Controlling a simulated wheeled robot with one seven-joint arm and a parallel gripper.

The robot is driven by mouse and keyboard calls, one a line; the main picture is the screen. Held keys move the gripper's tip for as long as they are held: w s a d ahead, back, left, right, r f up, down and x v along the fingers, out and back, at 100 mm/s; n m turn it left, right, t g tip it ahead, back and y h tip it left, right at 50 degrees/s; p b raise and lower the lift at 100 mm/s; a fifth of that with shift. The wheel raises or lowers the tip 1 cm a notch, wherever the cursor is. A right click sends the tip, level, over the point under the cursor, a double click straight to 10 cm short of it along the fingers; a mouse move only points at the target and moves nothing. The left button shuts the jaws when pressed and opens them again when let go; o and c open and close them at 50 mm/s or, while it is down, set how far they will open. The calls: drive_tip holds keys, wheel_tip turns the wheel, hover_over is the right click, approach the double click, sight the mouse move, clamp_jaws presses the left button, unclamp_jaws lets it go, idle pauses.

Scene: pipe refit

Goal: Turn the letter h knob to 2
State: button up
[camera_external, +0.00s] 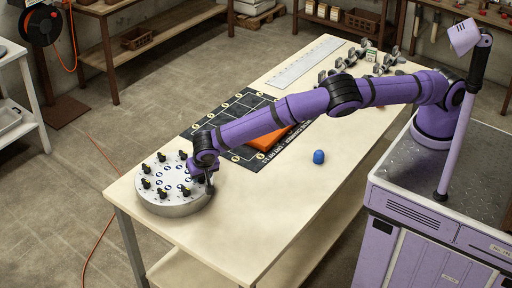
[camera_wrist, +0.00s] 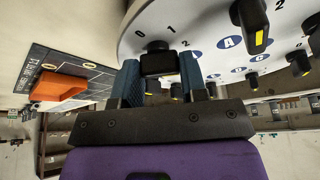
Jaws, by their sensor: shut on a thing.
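A round knob panel (camera_external: 172,208) with a pale top and several black knobs sits at the near left end of the table. My gripper (camera_external: 209,178) is at the panel's right edge. In the wrist view, my gripper (camera_wrist: 161,75) has its two blue fingers on either side of one black knob (camera_wrist: 158,62) and is shut on it. The printed numbers 0, 1 and 2 run around this knob. Its letter is hidden, so I cannot tell whether it is h. Its pointer setting is unclear. A neighbouring knob (camera_wrist: 252,24) with a yellow mark stands beside a blue letter A.
A blue object (camera_external: 319,157) stands on the clear middle of the table (camera_external: 262,205). Neighbouring knobs stand close around my fingers.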

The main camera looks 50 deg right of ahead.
drive_tip(key=shift+m, duration=0.3)
idle(0.4)
drive_tip(key=o, duration=0.9)
drive_tip(key=shift+r, duration=0.1)
drive_tip(key=v, duration=1)
drive_tip(key=shift+s+a+r, duration=0.15)
drive_tip(key=shift+a+r, duration=0.1)
drive_tip(key=shift+r, duration=0.05)
